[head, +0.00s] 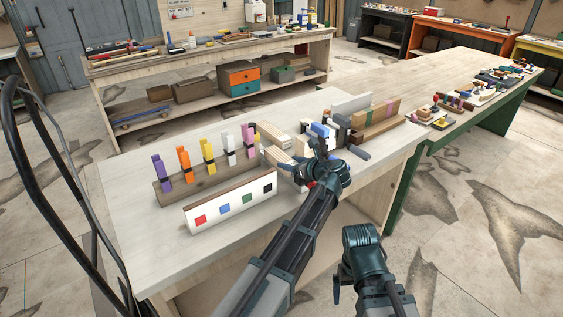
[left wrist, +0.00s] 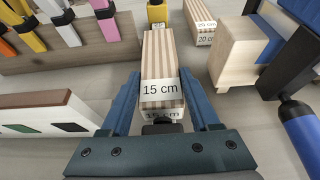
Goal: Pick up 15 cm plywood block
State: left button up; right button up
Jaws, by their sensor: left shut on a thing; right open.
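The 15 cm plywood block (left wrist: 160,65) has striped layers and "15 cm" labels at its near end. In the left wrist view it lies between the two blue fingers of my left gripper (left wrist: 163,90), which is shut on it. In the head view my left gripper (head: 309,172) is low over the workbench, and my wrist partly hides what it holds. I cannot tell if the block is clear of the bench. My right gripper (head: 340,285) is open and empty, beside the bench front.
A wooden rack (head: 205,172) with coloured clamps and a white board with coloured squares (head: 232,203) stand left of the gripper. Blocks labelled 20 and 25 cm (left wrist: 201,25) lie beyond. A wood block with blue top (left wrist: 240,52) stands close right. The bench's left end is clear.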

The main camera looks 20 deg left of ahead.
pick_arm(q)
grip_shut()
jog(key=shift+r, duration=0.15)
notch_tip(320, 180, up, 10)
jog(key=p, duration=1)
